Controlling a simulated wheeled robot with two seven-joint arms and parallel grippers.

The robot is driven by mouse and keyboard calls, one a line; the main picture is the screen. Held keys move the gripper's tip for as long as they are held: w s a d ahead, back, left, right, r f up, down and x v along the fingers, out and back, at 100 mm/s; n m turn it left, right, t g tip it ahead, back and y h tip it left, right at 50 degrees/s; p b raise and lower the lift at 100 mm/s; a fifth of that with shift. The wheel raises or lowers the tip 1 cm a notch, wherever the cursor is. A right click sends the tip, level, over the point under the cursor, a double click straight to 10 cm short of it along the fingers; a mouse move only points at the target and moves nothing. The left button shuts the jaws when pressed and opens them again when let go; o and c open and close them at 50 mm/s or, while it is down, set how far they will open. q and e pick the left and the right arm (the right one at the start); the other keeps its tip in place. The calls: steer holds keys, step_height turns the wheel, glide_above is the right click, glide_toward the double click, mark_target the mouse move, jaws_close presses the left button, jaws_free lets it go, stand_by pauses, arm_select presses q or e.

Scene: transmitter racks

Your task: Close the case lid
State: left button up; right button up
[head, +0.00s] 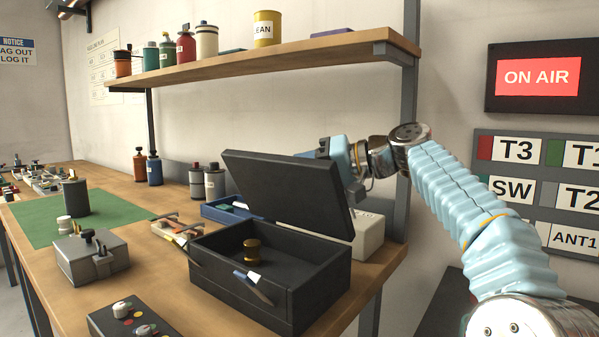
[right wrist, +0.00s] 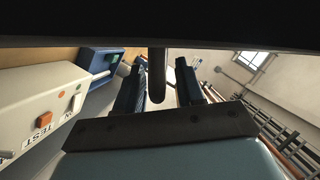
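The black case (head: 318,292) stands near the front right edge of the wooden bench. Its lid (head: 285,188) is raised and leans back, clear of the box. A small brass cylinder (head: 252,252) sits inside the case. My right gripper (head: 322,150) is behind the lid's upper right edge, its fingertips partly hidden in the head view. In the right wrist view its two fingers (right wrist: 158,88) are apart, with a dark rounded bar between them that touches neither. A dark band, probably the lid, crosses the top of that view. My left gripper is out of view.
A grey box with knobs (head: 92,258) and a dark control panel (head: 135,318) lie left of the case. A blue tray (head: 225,212) and a white box (head: 369,232) stand behind it. A wooden shelf (head: 270,58) hangs above. The green mat (head: 115,215) is mostly clear.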

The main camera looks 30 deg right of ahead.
jaws_close()
steer(key=shift+a, duration=0.1)
stand_by(0.3)
steer(key=shift+s+a+f+n+h+b, duration=0.15)
steer(key=shift+s+a+n+h+b, duration=0.15)
steer(key=shift+a+b, duration=0.2)
steer(key=shift+s+a+f+n+h+b, duration=0.1)
steer(key=shift+s+a+n+h+b, duration=0.1)
steer(key=shift+a+n+b, duration=0.2)
steer(key=s+a+f+n+t+h+b, duration=0.1)
steer(key=s+a+f+n+h+b, duration=0.2)
steer(key=a+f+n+b, duration=0.3)
steer(key=shift+a+h+b, duration=0.6)
steer(key=shift+a, duration=0.15)
steer(key=shift+f, duration=0.15)
